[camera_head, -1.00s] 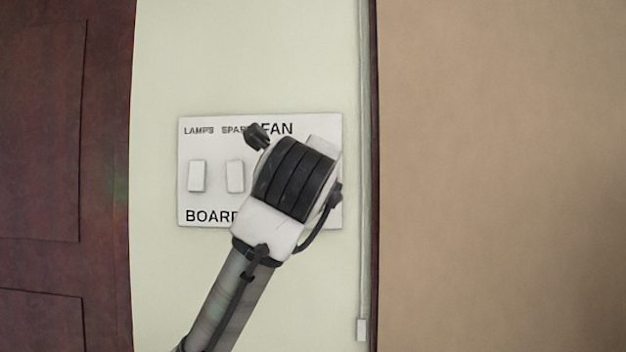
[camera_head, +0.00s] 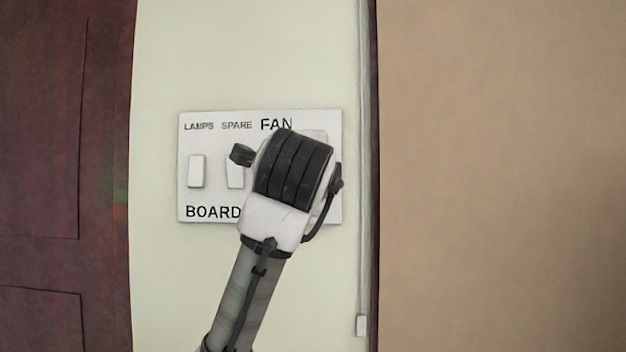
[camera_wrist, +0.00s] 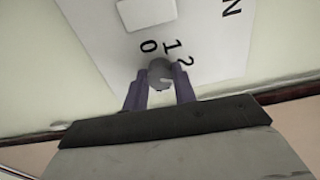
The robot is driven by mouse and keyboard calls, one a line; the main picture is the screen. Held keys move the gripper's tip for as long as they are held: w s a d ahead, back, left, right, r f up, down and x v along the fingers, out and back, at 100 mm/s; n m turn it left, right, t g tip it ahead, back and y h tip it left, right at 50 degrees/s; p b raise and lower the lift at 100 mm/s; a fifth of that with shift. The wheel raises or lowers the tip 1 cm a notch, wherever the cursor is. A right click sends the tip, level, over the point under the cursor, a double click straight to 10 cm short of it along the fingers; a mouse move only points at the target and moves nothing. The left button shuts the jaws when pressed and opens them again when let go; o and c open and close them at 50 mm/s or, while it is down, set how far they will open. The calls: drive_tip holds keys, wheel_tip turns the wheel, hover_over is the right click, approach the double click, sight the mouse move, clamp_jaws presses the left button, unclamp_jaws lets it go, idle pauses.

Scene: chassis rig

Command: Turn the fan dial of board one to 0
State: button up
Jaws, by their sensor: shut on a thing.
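Board one (camera_head: 215,155) is a white panel on the pale wall, with the label FAN at its upper right. My gripper's wrist (camera_head: 290,175) covers the fan dial and the end of the BOARD label in the head view. In the wrist view, the fan dial (camera_wrist: 159,74) is a small grey round knob. My gripper (camera_wrist: 160,82) has its two purple fingers shut on the dial, one on either side. The figures 0, 1 and 2 are printed around the dial. I cannot tell which figure its mark points to.
Two white rocker switches, the lamps switch (camera_head: 197,171) and the partly covered spare switch (camera_head: 234,174), sit left of the dial. A thin white conduit (camera_head: 363,200) runs down the wall at right. A dark red door (camera_head: 60,150) stands at left.

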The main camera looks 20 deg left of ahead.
drive_tip(key=n+b, duration=0.1)
drive_tip(key=n, duration=1.1)
drive_tip(key=n+b, duration=0.2)
drive_tip(key=n, duration=1.1)
drive_tip(key=shift+d+f, duration=0.15)
drive_tip(key=shift+f, duration=0.05)
idle(0.4)
drive_tip(key=o, duration=1)
drive_tip(key=shift+r, duration=0.1)
drive_tip(key=shift+s, duration=0.1)
